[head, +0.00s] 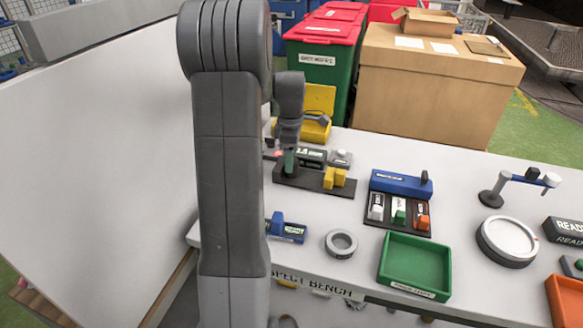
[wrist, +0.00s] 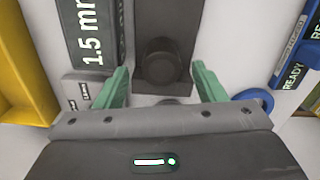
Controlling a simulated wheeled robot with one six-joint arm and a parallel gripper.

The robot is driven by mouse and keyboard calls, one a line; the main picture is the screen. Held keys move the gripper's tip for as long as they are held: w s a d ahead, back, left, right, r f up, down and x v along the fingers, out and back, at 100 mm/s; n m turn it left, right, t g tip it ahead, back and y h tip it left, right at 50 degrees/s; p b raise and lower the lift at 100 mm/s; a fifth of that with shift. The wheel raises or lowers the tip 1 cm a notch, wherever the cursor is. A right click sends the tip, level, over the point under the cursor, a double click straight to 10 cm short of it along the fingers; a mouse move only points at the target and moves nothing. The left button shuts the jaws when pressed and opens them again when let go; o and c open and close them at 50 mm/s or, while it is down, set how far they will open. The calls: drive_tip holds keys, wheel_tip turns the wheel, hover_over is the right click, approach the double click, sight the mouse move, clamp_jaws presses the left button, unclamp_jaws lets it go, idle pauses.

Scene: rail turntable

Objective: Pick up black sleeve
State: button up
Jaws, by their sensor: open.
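A short black round piece, which looks like the black sleeve (wrist: 160,61), stands on a dark strip (wrist: 168,20) in the wrist view. My gripper (wrist: 161,72) is open, with one green finger on each side of the black piece and visible gaps between. I cannot tell how far above it the fingertips are. In the head view my gripper (head: 289,161) is over the left end of a black rack (head: 312,182) on the bench. The black piece is not clearly seen there, being hidden by my gripper.
Yellow blocks (head: 334,178) stand at the rack's right end. A "1.5 mm" block (wrist: 92,30) and a yellow bin (wrist: 22,70) are left in the wrist view; a blue ring-ended part (wrist: 254,97) is right. A grey ring (head: 341,244) and green tray (head: 415,263) lie nearer the front.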

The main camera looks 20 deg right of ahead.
sight(295, 174)
wheel_tip(295, 174, down, 3)
drive_tip(key=shift+s+f, duration=0.1)
drive_tip(key=shift+f, duration=0.1)
drive_tip(key=shift+c, duration=0.2)
drive_tip(key=c, duration=1.2)
